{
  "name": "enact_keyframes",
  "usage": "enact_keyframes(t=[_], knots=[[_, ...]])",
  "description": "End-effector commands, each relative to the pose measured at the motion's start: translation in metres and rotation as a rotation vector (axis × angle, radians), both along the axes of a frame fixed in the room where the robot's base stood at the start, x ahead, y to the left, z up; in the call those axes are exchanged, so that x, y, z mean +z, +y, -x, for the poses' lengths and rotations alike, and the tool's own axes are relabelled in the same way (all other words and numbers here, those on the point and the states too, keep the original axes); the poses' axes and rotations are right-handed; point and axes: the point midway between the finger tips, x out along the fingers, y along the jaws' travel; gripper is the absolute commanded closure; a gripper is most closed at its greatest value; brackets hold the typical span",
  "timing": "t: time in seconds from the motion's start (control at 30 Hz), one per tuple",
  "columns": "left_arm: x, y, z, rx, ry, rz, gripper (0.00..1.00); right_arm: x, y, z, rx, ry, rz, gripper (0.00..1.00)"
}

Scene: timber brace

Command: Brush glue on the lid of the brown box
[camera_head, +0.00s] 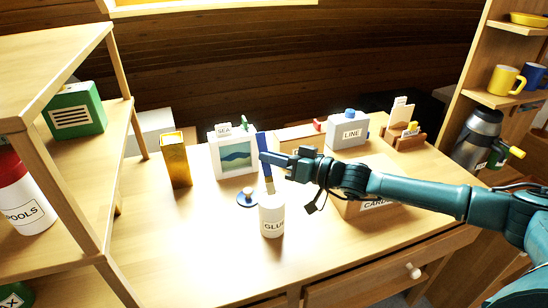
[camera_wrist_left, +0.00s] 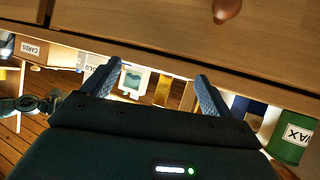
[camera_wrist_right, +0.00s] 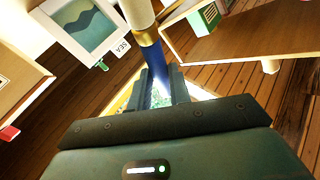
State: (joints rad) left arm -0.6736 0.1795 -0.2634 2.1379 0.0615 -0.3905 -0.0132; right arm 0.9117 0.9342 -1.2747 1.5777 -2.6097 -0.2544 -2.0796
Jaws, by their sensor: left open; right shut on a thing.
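My right gripper (camera_head: 268,158) is shut on the blue-handled brush (camera_head: 263,143), which stands nearly upright. The brush's lower end is at the mouth of the white glue jar (camera_head: 272,222); how deep it reaches is hidden. In the right wrist view the blue handle (camera_wrist_right: 156,75) runs between the fingers (camera_wrist_right: 162,85) towards a gold band and a white cylinder. The brown box labelled CARDS (camera_head: 374,206) stands right of the jar, partly hidden behind my right arm. My left gripper (camera_wrist_left: 155,78) shows only in its wrist view, open and empty, by a drawer front.
Shelves flank the table. The table's front left is clear.

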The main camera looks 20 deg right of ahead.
Motion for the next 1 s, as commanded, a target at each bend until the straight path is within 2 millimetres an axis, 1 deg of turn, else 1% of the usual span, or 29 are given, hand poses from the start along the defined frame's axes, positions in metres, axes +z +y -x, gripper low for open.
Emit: enact_keyframes(t=[1.0], knots=[[-0.013,0.0,0.0,0.0,0.001,0.001,0.14,-0.011,0.0,0.0,0.0,0.0,0.0,1.0]])
